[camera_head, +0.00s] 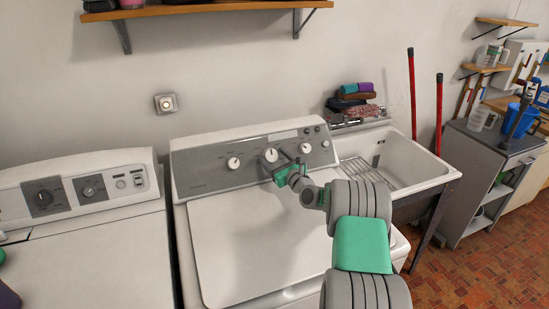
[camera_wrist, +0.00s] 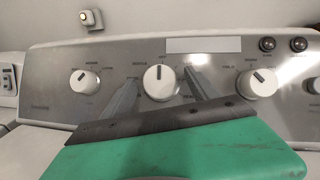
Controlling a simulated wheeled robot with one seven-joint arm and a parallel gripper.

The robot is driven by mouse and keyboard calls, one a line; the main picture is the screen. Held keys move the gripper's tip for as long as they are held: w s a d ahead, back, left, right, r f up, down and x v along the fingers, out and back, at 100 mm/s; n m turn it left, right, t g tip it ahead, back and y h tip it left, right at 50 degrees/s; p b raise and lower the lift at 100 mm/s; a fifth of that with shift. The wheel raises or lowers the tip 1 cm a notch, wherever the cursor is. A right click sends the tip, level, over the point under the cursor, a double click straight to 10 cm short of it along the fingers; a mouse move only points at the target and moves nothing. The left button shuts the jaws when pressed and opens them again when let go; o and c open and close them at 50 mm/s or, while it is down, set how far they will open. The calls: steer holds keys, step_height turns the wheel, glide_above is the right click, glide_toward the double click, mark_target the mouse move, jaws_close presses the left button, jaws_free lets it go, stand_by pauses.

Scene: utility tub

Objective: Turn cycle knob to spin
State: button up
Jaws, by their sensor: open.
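The washer control panel (camera_head: 208,178) carries several round white knobs. The middle knob (camera_wrist: 160,83) sits between my two gripper fingers in the wrist view, its dark pointer line near straight up. This middle knob also shows in the head view (camera_head: 271,155). My gripper (camera_wrist: 161,79) is open, one finger on each side of that knob; I cannot tell whether they touch it. A left knob (camera_wrist: 84,82) and a right knob (camera_wrist: 258,83) stand outside the fingers. The labels are too blurred to read, so I cannot tell which knob is marked cycle.
The closed white lid (camera_head: 235,235) lies below the panel. A second machine (camera_head: 90,240) stands at left and a utility tub (camera_head: 425,165) at right. A wooden shelf (camera_head: 200,9) hangs above. Two small dark buttons (camera_wrist: 267,44) sit at the panel's upper right.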

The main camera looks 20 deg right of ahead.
steer(key=shift+c, duration=0.3)
steer(key=c, duration=1.3)
